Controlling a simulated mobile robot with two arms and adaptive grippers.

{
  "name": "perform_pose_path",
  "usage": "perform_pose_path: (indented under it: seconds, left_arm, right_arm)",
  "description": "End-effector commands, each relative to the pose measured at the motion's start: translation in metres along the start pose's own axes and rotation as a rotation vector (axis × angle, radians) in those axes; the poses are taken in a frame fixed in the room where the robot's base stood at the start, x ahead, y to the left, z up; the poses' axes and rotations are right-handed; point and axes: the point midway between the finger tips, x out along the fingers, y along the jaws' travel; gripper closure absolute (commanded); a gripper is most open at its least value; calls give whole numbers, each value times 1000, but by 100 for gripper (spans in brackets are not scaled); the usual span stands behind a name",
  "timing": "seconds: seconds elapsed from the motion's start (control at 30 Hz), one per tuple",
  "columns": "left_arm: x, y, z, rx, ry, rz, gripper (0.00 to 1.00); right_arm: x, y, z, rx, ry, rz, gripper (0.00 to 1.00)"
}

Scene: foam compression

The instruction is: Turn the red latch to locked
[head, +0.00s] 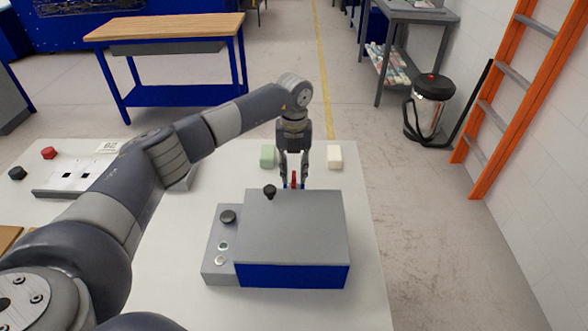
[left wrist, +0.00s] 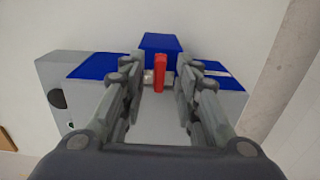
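The red latch (left wrist: 159,73) stands upright at the blue edge of a grey and blue box (head: 296,228). In the head view only a small part of the red latch (head: 294,180) shows, at the box's far side. My left gripper (head: 293,183) reaches down over that far edge. In the left wrist view its two fingers (left wrist: 160,88) are apart, one on each side of the latch, with gaps visible. The fingertips' contact with the box is hard to tell. My right gripper is not in view.
A slotted plate (head: 75,178) is at left.

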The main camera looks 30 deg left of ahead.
Motion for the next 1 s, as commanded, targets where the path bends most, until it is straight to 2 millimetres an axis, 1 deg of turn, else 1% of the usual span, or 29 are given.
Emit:
perform_pose_path:
  seconds: [0.07, 0.17, 0.27, 0.4, 0.5, 0.6, 0.7, 0.8, 1.0]
  left_arm:
    - [-4, 0, 0, 1, -1, -1, 71]
    - [-16, -1, 0, 1, -2, -2, 71]
    - [-36, 0, 1, 0, -4, -2, 71]
    - [-67, 0, 1, 1, -5, -3, 71]
    - [-87, 0, 1, 0, -5, -2, 71]
    - [-103, 0, 1, 0, -4, -3, 71]
    - [-113, 0, 1, -1, -2, -1, 71]
    - [-119, 0, 1, -1, -2, -1, 71]
    - [-120, 0, 1, -1, -1, -1, 71]
  right_arm:
    - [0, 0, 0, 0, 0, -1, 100]
    - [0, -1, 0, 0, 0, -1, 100]
    - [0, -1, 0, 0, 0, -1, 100]
    - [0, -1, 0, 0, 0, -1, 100]
    - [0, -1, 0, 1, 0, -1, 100]
    - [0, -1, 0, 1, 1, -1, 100]
    - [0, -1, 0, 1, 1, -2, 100]
    - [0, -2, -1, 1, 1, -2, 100]
    - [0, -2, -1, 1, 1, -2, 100]
